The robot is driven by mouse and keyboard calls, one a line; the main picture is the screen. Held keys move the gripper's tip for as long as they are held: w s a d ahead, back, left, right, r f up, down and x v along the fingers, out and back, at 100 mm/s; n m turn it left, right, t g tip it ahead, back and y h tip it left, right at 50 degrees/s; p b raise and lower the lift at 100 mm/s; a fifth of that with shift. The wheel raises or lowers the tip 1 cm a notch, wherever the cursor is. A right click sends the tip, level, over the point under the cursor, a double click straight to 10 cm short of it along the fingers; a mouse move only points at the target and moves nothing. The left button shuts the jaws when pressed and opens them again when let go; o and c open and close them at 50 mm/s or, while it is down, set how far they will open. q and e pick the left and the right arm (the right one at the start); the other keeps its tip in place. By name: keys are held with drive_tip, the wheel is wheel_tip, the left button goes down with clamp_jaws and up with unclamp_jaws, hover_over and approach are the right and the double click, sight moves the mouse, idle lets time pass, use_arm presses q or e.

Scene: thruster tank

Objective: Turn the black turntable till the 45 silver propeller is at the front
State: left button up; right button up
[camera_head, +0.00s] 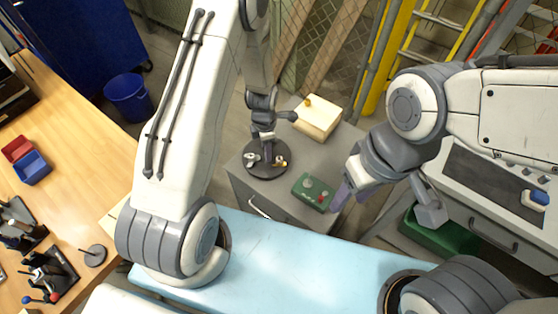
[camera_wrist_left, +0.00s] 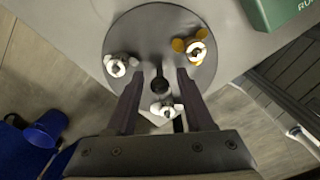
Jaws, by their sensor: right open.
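The black turntable (camera_head: 257,170) is a dark round disc on the grey cabinet top; it fills the upper middle of the left wrist view (camera_wrist_left: 150,25). It carries a silver propeller (camera_wrist_left: 115,66) at left, a brass-coloured propeller (camera_wrist_left: 197,46) at right and another silver propeller (camera_wrist_left: 166,109) at the bottom. Any size marks are too small to read. A black centre post (camera_wrist_left: 160,85) stands between them. My left gripper (camera_wrist_left: 160,74) is over the disc, its fingers apart on either side of the post, holding nothing. My right gripper (camera_head: 343,196) is open beside the green box.
A green box with buttons (camera_head: 312,192) stands on the cabinet right of the turntable. A yellow-cream box (camera_head: 317,118) stands behind it. A light blue bench top (camera_head: 290,255) lies in front. A blue bin (camera_head: 129,98) is on the floor at left.

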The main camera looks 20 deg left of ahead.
use_arm(q)
drive_tip(key=shift+r, duration=0.1)
drive_tip(key=shift+r+p, duration=3.55)
drive_tip(key=shift+r, duration=0.9)
drive_tip(key=shift+a, duration=0.1)
